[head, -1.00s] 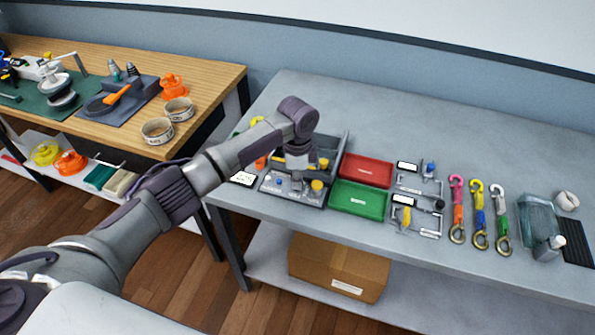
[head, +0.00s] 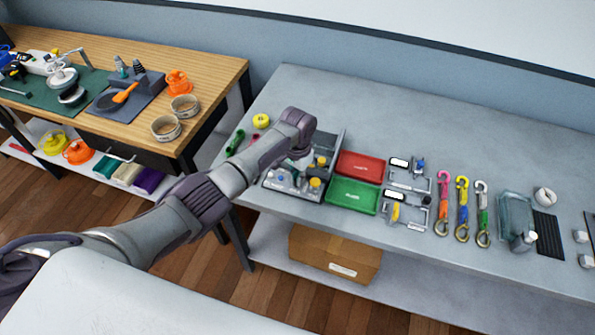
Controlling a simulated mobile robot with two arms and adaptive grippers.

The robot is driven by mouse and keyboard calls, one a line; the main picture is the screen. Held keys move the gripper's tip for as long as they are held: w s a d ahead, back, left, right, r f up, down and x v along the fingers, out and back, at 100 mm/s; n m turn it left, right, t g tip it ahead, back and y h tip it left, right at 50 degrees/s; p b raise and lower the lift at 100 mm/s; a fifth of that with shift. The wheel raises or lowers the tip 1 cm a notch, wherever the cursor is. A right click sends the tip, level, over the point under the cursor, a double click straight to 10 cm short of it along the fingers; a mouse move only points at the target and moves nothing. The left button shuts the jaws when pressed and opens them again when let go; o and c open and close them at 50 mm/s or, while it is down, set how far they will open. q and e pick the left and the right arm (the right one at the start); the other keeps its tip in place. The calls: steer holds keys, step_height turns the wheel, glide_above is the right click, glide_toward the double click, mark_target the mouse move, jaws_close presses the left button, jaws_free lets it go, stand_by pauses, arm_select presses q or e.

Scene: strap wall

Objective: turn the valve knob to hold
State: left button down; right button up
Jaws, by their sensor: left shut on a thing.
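A grey panel unit (head: 286,191) with small knobs lies on the grey table, left of a red and a green tray. Yellow knobs (head: 315,183) and a small blue knob (head: 281,178) show on it. My left gripper (head: 300,168) points down over the middle of this unit. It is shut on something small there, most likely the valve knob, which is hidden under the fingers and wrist. Marks around the knob cannot be read. My right gripper is not in view.
Beside the unit stand the red tray (head: 359,166) and green tray (head: 352,196). A yellow ring (head: 261,121) and green piece (head: 235,143) lie behind my left forearm. Coloured hook straps (head: 462,209) and a glass box (head: 514,217) are further right. The table's back is clear.

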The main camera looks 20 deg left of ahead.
arm_select(q)
steer(key=shift+r+n+p, duration=0.1)
steer(key=shift+n+p, duration=0.75)
steer(key=shift+n, duration=1.05)
steer(key=c, duration=1.2)
jaws_free()
step_height(320, 180, up, 12)
